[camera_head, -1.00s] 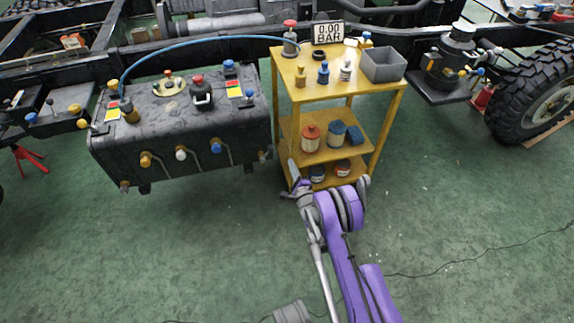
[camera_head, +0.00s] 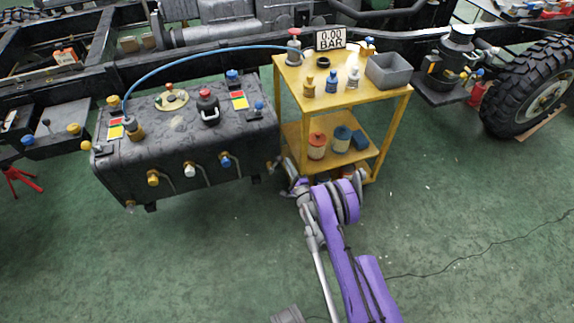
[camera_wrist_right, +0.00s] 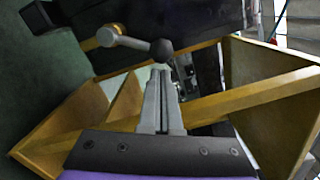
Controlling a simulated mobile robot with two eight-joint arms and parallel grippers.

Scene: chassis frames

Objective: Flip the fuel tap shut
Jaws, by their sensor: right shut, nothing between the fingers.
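In the right wrist view a tap with a brass body (camera_wrist_right: 107,37) has a grey lever that ends in a dark ball knob (camera_wrist_right: 162,50). It sits at the edge of the dark tank (camera_wrist_right: 150,20). The lever lies roughly level across the picture. My right gripper (camera_wrist_right: 161,76) is shut and empty, its tips just below the ball knob; I cannot tell whether they touch it. In the head view the black tank (camera_head: 185,140) stands left of my right gripper (camera_head: 286,164), which is small and near the tank's lower right end. My left gripper is out of view.
A yellow shelf cart (camera_head: 283,110) stands right beside the tank and close to my right arm, with bottles, cans and a grey bin (camera_head: 389,70) on it. A blue hose (camera_head: 190,52) arches over the tank.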

